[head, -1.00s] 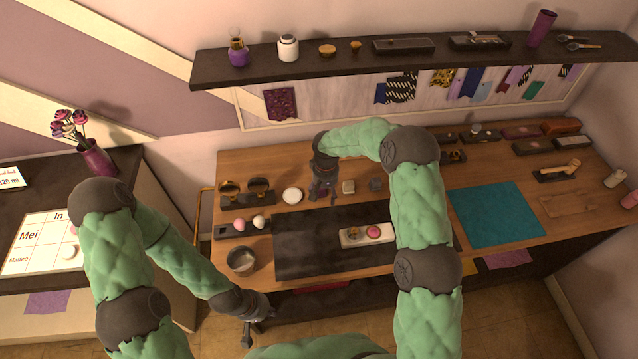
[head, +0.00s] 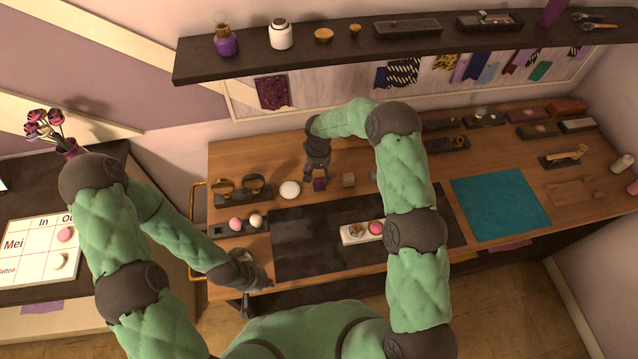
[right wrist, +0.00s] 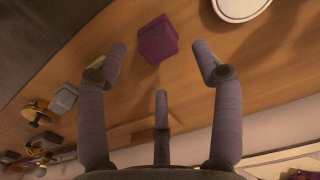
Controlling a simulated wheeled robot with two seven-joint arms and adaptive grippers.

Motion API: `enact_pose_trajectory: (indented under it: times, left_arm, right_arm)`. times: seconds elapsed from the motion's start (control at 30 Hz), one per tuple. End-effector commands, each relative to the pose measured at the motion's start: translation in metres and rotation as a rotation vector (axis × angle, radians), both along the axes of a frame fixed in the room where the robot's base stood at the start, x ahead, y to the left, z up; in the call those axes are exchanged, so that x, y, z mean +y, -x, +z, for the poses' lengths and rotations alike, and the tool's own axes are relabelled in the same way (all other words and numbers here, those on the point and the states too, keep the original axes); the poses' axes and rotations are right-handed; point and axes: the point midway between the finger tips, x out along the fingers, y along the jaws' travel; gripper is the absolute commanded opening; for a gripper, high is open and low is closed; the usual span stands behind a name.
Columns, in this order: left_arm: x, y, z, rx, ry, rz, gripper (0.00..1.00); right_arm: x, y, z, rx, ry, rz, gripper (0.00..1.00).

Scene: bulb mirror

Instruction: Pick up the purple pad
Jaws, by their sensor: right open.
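The purple pad (head: 320,184) is a small purple block standing on the wooden bench, just behind the dark mat. My right gripper (head: 317,170) is just behind it in the head view. In the right wrist view, the pad (right wrist: 157,40) lies beyond and between the spread fingertips of the right gripper (right wrist: 159,55), with nothing held. I see no contact. My left gripper (head: 246,302) hangs empty at the bench's front left edge, small and dark, its jaw opening unclear.
A white disc (head: 290,190) is left of the pad and a small grey-beige block (head: 348,180) right of it. The dark mat (head: 310,255) bears a white tray (head: 352,237). A shelf (head: 350,45) runs above the bench. A teal mat (head: 500,205) lies right.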

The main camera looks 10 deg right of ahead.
Motion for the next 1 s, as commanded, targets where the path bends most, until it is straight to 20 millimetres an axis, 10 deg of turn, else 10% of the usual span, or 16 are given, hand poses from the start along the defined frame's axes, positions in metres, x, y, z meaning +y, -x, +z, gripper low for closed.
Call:
enact_pose_trajectory:
  times: [0.77,1.0]
  left_arm:
    - [0.0,0.0,0.003,0.0,0.0,0.0,0.0]
    - [0.0,0.0,0.003,0.0,0.0,0.0,0.0]
  right_arm:
    - [-0.002,-0.001,-0.053,-0.001,-0.001,-0.001,0.67]
    - [-0.002,-0.001,-0.053,-0.001,-0.001,-0.001,0.05]
